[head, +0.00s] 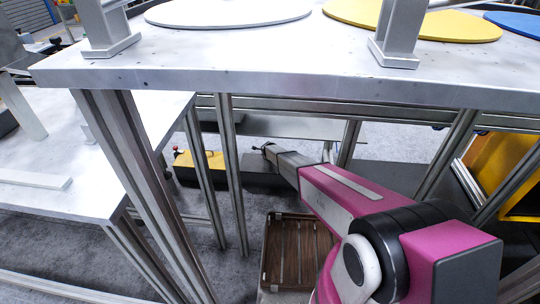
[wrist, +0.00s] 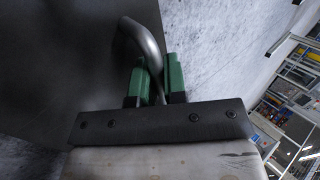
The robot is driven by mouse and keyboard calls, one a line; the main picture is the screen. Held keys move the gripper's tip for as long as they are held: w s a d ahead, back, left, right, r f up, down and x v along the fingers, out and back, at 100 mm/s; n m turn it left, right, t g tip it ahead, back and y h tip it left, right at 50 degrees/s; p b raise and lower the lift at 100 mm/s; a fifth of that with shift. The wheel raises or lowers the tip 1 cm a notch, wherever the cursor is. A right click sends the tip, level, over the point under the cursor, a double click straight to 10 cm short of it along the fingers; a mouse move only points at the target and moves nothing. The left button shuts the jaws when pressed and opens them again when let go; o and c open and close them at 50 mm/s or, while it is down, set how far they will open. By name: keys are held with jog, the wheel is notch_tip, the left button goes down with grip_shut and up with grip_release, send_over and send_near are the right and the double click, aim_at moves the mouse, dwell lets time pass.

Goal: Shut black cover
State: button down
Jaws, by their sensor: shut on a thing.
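The black cover (wrist: 60,60) fills the left of the wrist view as a dark flat panel. A grey curved bar handle (wrist: 139,38) stands out from it. My gripper (wrist: 155,80), with green finger pads, is shut on this handle, which runs down between the pads. In the head view my arm reaches under the table to a low dark box (head: 252,178) on the floor; the gripper's tips are small there. How far the cover stands open cannot be told.
A metal table (head: 250,80) with white and yellow discs stands above my arm, its legs close on the left. A brown slatted crate (head: 285,255) lies on the floor below the arm. A yellow-topped part (head: 208,160) is left of the box.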

aim_at(269, 165)
jog(key=shift+f+g, duration=0.3)
dwell(0.4)
jog(key=c, duration=1.2)
grip_release()
jog(key=shift+r, duration=0.1)
jog(key=v, duration=1)
jog(key=shift+s+r, duration=0.2)
